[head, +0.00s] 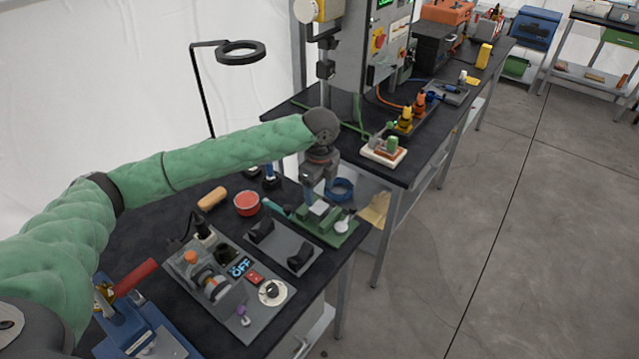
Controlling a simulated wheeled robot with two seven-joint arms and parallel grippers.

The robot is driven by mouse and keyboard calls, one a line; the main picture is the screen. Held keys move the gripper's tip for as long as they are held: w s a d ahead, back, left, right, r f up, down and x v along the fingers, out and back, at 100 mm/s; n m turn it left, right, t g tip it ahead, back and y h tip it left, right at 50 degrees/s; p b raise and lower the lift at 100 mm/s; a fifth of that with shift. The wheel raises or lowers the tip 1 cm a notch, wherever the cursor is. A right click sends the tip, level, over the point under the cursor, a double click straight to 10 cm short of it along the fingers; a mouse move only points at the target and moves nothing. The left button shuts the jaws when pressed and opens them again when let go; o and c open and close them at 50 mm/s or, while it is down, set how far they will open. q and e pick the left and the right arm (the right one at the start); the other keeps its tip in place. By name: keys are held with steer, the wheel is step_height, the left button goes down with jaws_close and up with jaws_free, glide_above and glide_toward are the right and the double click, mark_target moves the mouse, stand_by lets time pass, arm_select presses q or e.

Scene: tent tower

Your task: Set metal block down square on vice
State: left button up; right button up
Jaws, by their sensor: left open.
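The vice (336,238) is a low green tool near the right front edge of the dark bench. A small light grey metal block (320,208) shows on top of it, just below my left gripper. My left gripper (317,197) comes in from the left and points down over the vice, with its fingers open around or just above the block. The picture is too small to tell whether the fingers touch the block, or whether it lies square on the vice. My right gripper does not show.
A grey plate with two black cradles (290,246) lies left of the vice. A control panel with an OFF display (240,267), a red bowl (247,203), a blue tool with a red handle (135,278) and a blue ring (341,189) are nearby. Open floor lies right.

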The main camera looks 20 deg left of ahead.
mark_target(319, 207)
arm_select(q)
steer(key=shift+r+b, duration=0.55)
steer(key=shift+r, duration=1.5)
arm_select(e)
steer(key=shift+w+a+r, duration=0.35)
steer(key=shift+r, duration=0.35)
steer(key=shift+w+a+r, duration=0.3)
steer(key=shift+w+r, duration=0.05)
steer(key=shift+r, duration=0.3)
